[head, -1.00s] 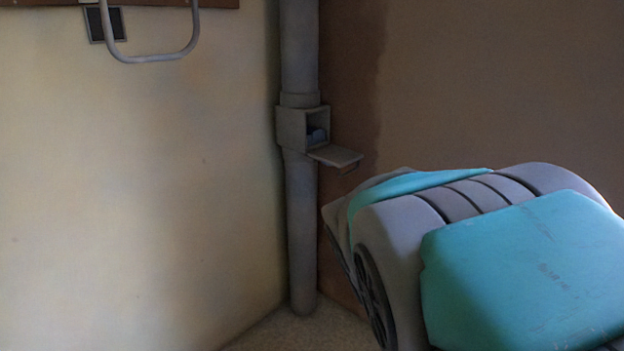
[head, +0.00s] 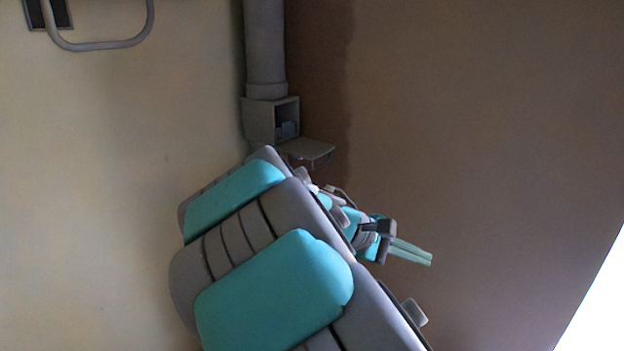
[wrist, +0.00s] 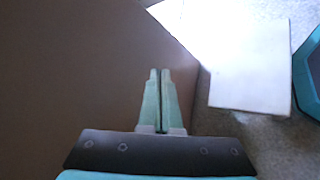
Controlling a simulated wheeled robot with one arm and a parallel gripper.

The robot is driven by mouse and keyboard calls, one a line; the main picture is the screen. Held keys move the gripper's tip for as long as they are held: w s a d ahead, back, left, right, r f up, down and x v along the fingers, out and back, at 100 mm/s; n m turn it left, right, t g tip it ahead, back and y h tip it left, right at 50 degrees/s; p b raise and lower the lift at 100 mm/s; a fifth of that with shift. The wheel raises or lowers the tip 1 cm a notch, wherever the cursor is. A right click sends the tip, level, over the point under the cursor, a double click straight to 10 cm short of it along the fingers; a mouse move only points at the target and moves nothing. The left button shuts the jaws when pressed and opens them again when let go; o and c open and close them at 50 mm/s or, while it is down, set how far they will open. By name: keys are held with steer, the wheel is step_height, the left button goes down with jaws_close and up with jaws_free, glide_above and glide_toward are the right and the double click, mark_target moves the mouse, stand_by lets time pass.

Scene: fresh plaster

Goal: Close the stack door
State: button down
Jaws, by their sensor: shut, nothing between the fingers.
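The stack is a grey vertical pipe (head: 265,45) in the corner, with a square box (head: 260,121) on it. Its door (head: 307,149) is hinged at the bottom and hangs open, roughly level, toward the right. Something bluish (head: 287,129) shows inside the box. My gripper (head: 430,258) is to the right of the door and lower in the head view, clear of it. Its green fingers are together and empty; they also show in the wrist view (wrist: 159,72). The stack door is not seen in the wrist view. My arm hides the lower pipe.
A grey rail (head: 100,45) and a dark vent (head: 50,14) are on the pale left wall. A brown plaster wall (head: 480,120) fills the right side. A white block-like thing (wrist: 250,65) is over the speckled floor (wrist: 225,30) in the wrist view.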

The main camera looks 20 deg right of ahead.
steer(key=w+r+n+t+h, duration=0.1)
steer(key=w+r+n+h, duration=0.15)
steer(key=w, duration=0.65)
steer(key=n+t+h+b, duration=0.3)
steer(key=n+t, duration=1)
steer(key=n, duration=0.1)
glide_toward(323, 164)
steer(key=w+d+f, duration=0.4)
steer(key=w, duration=0.1)
steer(key=r, duration=0.3)
steer(key=shift+s+d+r, duration=0.3)
steer(key=shift+s+r, duration=0.1)
steer(key=shift+s+d+r+n+p, duration=0.15)
steer(key=shift+r+n+p, duration=0.35)
steer(key=shift+p, duration=0.3)
